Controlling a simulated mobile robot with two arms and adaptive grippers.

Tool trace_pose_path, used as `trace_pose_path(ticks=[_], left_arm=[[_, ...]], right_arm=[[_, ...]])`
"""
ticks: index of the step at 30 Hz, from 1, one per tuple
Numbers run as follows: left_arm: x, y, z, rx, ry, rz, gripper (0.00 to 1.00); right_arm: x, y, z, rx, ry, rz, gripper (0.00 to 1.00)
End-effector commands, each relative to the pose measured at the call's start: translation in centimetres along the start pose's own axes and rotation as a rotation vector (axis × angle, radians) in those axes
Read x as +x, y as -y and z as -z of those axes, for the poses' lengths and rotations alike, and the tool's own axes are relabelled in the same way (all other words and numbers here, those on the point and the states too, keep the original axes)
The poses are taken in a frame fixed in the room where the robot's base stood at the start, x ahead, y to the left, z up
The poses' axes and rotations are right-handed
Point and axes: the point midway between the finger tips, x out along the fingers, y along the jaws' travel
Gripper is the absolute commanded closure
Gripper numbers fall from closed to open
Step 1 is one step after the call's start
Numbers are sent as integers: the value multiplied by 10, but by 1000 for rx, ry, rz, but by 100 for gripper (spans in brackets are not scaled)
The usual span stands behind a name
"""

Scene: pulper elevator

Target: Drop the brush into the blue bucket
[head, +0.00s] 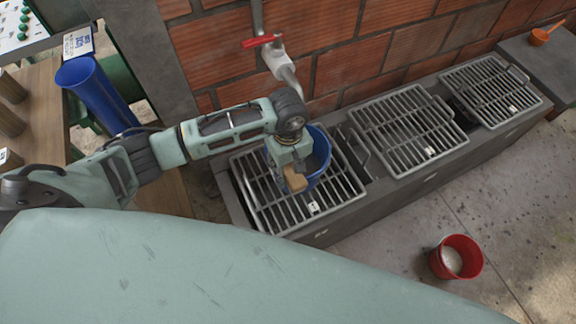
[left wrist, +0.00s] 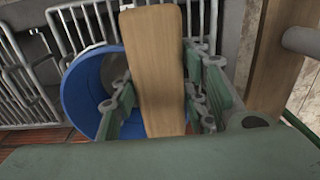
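The brush, a flat light-wood piece (head: 293,180), is between the fingers of my left gripper (head: 286,170), which is shut on it. In the left wrist view the wooden brush (left wrist: 155,70) sits between the green fingers of the gripper (left wrist: 160,105). The blue bucket (head: 320,158) stands on the leftmost metal grate. The gripper and brush are over the bucket's near left side and hide part of it. The bucket's round rim (left wrist: 75,85) shows behind the brush in the left wrist view. I cannot tell the exact height of the brush above the bucket. My right gripper is not in view.
Two more grates (head: 408,128) (head: 490,90) lie along the brick wall. A pipe with a red-handled valve (head: 262,41) is behind my arm. A red bucket (head: 456,257) stands on open floor. A tall blue container (head: 95,92) is at left, an orange scoop (head: 541,37) at right.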

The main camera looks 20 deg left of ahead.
Motion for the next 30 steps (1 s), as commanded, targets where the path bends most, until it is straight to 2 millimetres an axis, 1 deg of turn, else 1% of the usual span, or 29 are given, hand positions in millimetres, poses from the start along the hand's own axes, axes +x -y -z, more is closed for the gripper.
trace_pose_path(ticks=[1,4,13,17,18,20,27,30], left_arm=[[0,0,0,0,0,0,52],[0,0,0,0,0,0,43],[-1,0,0,0,0,0,43],[-8,0,0,-1,1,1,43],[-12,0,-1,-1,1,0,43],[-20,-1,1,1,-3,-5,43],[-75,-1,2,1,-5,-5,43],[-95,-1,1,1,-3,-4,43]], right_arm=[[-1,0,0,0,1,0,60],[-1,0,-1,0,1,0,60],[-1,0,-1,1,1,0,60],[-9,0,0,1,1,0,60],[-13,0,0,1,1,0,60],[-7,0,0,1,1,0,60],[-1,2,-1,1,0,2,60],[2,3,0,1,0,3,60]])
